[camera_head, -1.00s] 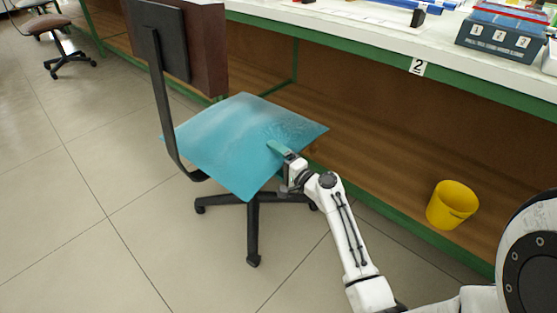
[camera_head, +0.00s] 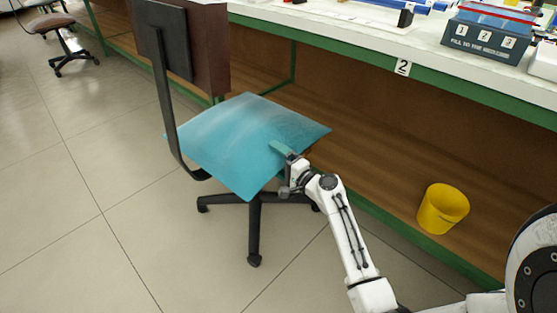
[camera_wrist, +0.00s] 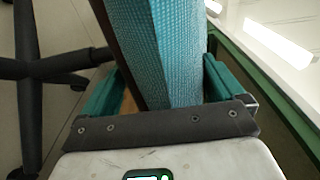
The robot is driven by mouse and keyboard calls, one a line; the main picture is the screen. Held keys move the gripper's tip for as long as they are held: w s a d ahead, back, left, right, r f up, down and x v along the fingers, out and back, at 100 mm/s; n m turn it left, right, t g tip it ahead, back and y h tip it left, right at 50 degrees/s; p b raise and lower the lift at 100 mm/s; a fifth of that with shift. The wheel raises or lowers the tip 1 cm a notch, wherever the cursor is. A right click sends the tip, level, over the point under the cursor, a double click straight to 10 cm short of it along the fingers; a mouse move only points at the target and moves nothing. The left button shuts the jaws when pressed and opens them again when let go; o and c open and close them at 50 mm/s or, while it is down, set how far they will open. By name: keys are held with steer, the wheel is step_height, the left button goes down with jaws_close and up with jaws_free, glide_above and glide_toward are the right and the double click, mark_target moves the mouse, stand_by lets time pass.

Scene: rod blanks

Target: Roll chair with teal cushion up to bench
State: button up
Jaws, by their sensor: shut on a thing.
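The chair with the teal cushion (camera_head: 235,140) stands on the floor beside the bench, its dark backrest (camera_head: 163,40) to the left and its black wheeled base (camera_head: 254,225) below. The cushion's right corner is close to the bench's green front rail. My gripper (camera_head: 283,152) is shut on the cushion's near right edge. In the wrist view, the teal cushion (camera_wrist: 175,50) fills the space between my green fingers, and a chair base leg shows at the left. The bench (camera_head: 350,40) has a white top and a label 2.
A yellow bucket (camera_head: 443,208) stands on the bench's lower shelf at the right. A dark box with numbered labels (camera_head: 487,36) sits on the bench top. Another chair (camera_head: 58,35) stands far left. The tiled floor (camera_head: 80,240) at left is clear.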

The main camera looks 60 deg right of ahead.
steer(key=o, duration=1.7)
steer(key=shift+f, duration=0.1)
steer(key=p+v, duration=0.2)
steer(key=v, duration=0.8)
steer(key=shift+s, duration=0.4)
steer(key=shift+a, duration=0.1)
steer(key=a+f+n+g+y, duration=0.35)
steer(key=a+n, duration=0.25)
steer(key=a, duration=0.4)
steer(key=a+f+n+g+y, duration=0.3)
steer(key=a+n+y, duration=0.2)
steer(key=a, duration=0.4)
steer(key=s+a+f+n+g, duration=0.2)
steer(key=s+a+n+g, duration=0.3)
steer(key=a, duration=0.1)
steer(key=s+r+n+g+h, duration=0.3)
steer(key=s+n+g+h, duration=0.15)
steer(key=s, duration=0.65)
step_height(320, 180, up, 36)
steer(key=p, duration=3.6)
steer(key=shift+w+d+f, duration=0.15)
steer(key=shift+w+d, duration=0.05)
steer(key=shift+d, duration=0.05)
